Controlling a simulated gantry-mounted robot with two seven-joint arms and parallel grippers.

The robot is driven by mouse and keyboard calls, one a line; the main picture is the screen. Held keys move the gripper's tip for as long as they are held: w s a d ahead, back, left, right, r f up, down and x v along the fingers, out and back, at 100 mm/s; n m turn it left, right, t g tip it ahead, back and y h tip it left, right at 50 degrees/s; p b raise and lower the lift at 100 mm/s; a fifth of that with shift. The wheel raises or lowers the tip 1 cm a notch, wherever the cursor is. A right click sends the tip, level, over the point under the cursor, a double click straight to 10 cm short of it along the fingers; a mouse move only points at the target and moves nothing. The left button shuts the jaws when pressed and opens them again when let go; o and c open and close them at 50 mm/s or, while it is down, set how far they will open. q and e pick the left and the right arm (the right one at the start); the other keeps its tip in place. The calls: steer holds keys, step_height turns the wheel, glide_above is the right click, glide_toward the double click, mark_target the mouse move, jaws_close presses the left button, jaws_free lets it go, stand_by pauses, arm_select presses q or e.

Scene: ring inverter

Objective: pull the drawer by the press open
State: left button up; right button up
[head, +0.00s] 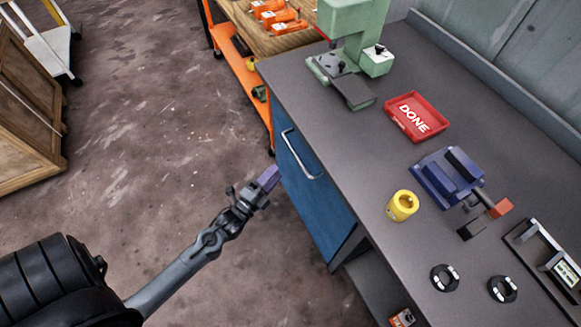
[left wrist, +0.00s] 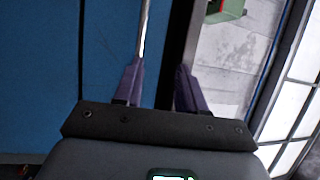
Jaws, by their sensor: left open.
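The green press (head: 352,22) stands on the far end of the grey bench. Below the bench edge nearest the press is the blue drawer front (head: 310,192) with a silver bar handle (head: 300,152); the front looks flush with the bench. My left gripper (head: 270,177) has purple fingers and is just left of the drawer front, close to the handle. In the left wrist view my left gripper (left wrist: 158,80) is open, with the handle (left wrist: 144,35) lined up with its left finger; I cannot tell whether they touch. My right gripper is not in view.
On the bench (head: 390,260) are a red DONE tray (head: 416,117), a blue vise (head: 446,177), a yellow cup (head: 402,205) and two black rings. An orange cart (head: 245,75) stands beyond the drawer.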

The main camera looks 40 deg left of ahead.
mark_target(296, 154)
arm_select(q)
steer(key=w+b, duration=0.1)
steer(key=w, duration=0.2)
steer(key=w+f+b, duration=0.1)
steer(key=w+b, duration=0.1)
steer(key=w, duration=0.2)
steer(key=w+b, duration=0.2)
steer(key=w, duration=0.2)
steer(key=shift+w+a+f, duration=0.15)
steer(key=shift+f, duration=0.05)
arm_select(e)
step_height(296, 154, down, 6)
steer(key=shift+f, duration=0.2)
arm_select(q)
jaws_close()
